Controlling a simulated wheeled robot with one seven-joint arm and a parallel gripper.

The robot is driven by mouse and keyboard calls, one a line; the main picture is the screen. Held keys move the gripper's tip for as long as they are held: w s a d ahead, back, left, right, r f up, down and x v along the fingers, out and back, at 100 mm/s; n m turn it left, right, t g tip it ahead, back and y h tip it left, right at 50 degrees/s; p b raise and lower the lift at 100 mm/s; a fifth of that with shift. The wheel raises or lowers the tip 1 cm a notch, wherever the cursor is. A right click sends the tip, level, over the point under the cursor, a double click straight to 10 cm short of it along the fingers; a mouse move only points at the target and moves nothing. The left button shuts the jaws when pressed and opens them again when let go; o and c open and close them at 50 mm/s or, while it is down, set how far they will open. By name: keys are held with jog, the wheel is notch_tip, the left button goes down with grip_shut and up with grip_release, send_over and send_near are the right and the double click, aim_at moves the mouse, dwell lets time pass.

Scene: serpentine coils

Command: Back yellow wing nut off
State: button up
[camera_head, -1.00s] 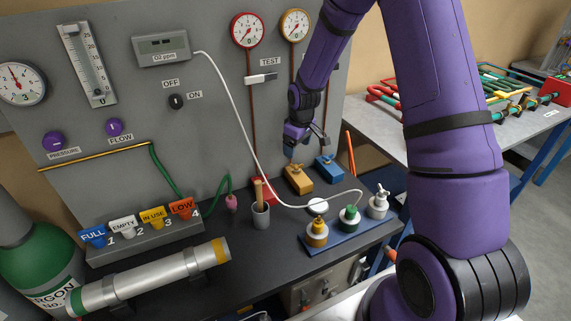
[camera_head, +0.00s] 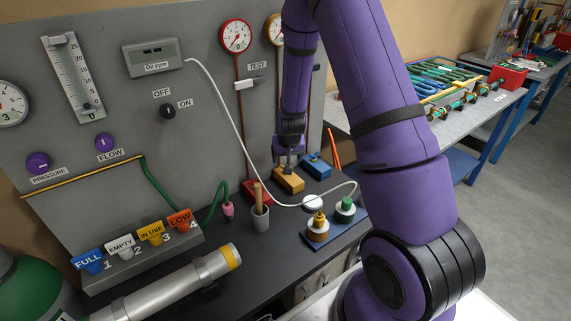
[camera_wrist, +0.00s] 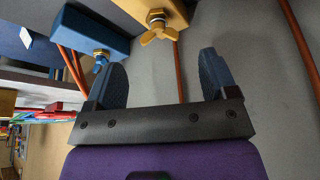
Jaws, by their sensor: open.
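The yellow wing nut (camera_wrist: 157,30) sits on a threaded stud at the yellow block (camera_wrist: 180,12), at the top middle of the wrist view. In the head view the yellow block (camera_head: 289,182) stands at the back of the dark bench, and its wing nut is hidden or too small to tell. My gripper (camera_wrist: 161,65) is open and empty, its two blue-padded fingers spread wide. The wing nut appears between the lines of the fingers, beyond their tips. In the head view my gripper (camera_head: 288,160) is just above and behind the yellow block.
The blue block (camera_head: 316,166) stands right of the yellow one; its wing nut (camera_wrist: 101,58) shows near my left finger. The red block (camera_head: 257,192) is at the left. A grey cup (camera_head: 260,218), white hose and bottle tray (camera_head: 327,238) lie in front. The panel rises behind.

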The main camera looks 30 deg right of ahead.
jog(key=shift+x, duration=2.55)
jog(key=c, duration=0.9)
